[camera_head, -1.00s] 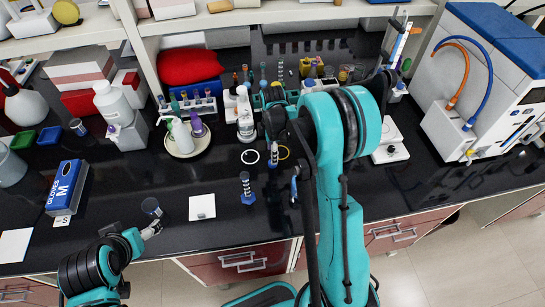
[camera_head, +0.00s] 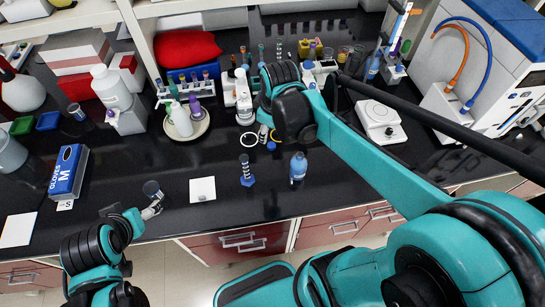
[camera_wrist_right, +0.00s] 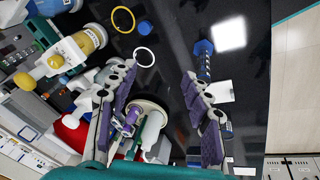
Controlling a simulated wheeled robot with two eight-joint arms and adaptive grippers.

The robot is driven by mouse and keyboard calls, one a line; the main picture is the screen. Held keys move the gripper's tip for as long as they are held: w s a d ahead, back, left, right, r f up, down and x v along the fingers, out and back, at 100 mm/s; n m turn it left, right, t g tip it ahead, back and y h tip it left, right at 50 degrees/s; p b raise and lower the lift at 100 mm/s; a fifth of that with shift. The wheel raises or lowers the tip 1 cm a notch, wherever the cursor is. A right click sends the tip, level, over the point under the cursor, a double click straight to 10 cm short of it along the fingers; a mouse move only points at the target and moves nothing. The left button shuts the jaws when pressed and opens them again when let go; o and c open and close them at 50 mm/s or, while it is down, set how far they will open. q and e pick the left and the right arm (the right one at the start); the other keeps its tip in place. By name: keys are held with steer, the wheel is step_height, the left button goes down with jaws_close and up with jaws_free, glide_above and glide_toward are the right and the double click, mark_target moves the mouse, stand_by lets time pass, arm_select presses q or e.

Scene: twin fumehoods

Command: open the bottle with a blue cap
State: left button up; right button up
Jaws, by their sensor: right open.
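A small translucent blue bottle (camera_head: 298,167) stands upright near the counter's front edge in the head view. Its top is too small to tell whether a cap sits on it. A flat blue cap-like disc (camera_head: 271,146) lies behind it to the left, and also shows in the right wrist view (camera_wrist_right: 145,27). My right gripper (camera_wrist_right: 160,105) is open, its two fingers apart with nothing between them; the arm hides the fingers in the head view.
A blue graduated cylinder (camera_head: 247,172) stands left of the bottle, with a white tile (camera_head: 202,190) farther left. A white ring (camera_head: 249,139) lies behind. A balance (camera_head: 380,120) stands at right. Racks and bottles crowd the back.

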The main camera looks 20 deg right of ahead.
steer(key=s+a+m+t, duration=0.3)
steer(key=s+m, duration=0.4)
steer(key=s, duration=0.3)
step_height(320, 180, down, 11)
steer(key=b, duration=1.1)
steer(key=shift+s+a+r+m+t, duration=0.2)
steer(key=shift+a+m+t, duration=0.1)
steer(key=shift+m+t, duration=0.1)
